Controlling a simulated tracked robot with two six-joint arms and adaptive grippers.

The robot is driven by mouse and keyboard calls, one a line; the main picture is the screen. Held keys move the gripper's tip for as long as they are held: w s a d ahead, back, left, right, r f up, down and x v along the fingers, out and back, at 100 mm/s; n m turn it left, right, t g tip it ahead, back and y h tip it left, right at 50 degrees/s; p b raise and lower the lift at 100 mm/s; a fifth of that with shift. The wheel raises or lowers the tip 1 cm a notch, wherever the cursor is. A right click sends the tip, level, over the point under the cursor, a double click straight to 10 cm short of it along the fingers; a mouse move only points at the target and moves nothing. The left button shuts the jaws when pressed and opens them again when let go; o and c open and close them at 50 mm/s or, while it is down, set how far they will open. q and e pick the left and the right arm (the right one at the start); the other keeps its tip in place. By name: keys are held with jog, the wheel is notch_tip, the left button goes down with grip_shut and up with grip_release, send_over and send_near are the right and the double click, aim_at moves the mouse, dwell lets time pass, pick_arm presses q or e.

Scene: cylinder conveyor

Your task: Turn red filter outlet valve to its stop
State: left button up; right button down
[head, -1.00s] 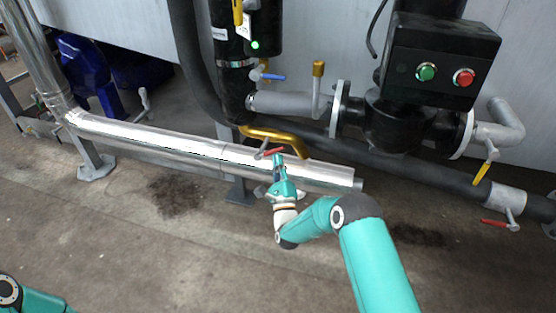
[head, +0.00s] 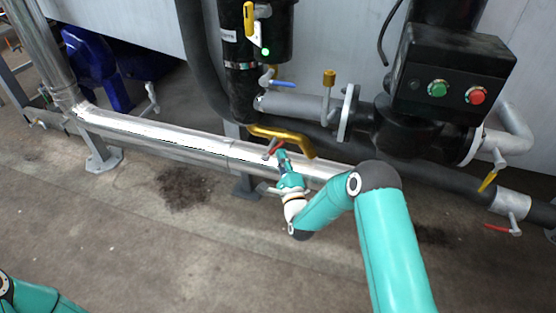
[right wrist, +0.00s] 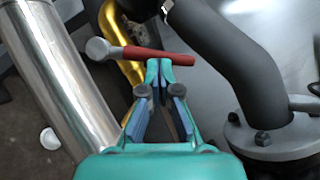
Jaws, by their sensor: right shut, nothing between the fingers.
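The red valve handle (head: 273,149) is below the black filter column, beside a bent yellow pipe. In the right wrist view the red lever (right wrist: 160,55) lies nearly level across the top, with its grey pivot end at the left. My right gripper (head: 281,155) is at this handle. In the right wrist view its fingertips (right wrist: 158,66) are shut, with nothing between them, right against or just beside the lever near its middle; contact is not certain. My left gripper is out of view; only part of my left arm shows at the bottom left.
A silver pipe (head: 175,134) runs close to my right gripper. The yellow pipe (head: 290,137) bends just beyond the handle. A blue handle (head: 281,83) sits higher up, and another red handle (head: 496,227) is at the far right. The floor in front is open.

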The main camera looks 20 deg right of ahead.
aim_at(274, 149)
jog(key=n, duration=0.1)
jog(key=w+a+r+n+g+y, duration=0.1)
jog(key=n, duration=0.1)
jog(key=a+r+n+g, duration=0.1)
jog(key=shift+w+r, duration=0.15)
jog(key=shift+w, duration=0.1)
jog(key=shift+w+a+r, duration=0.15)
jog(key=shift+w+a, duration=0.05)
jog(key=shift+a, duration=0.05)
dwell(0.5)
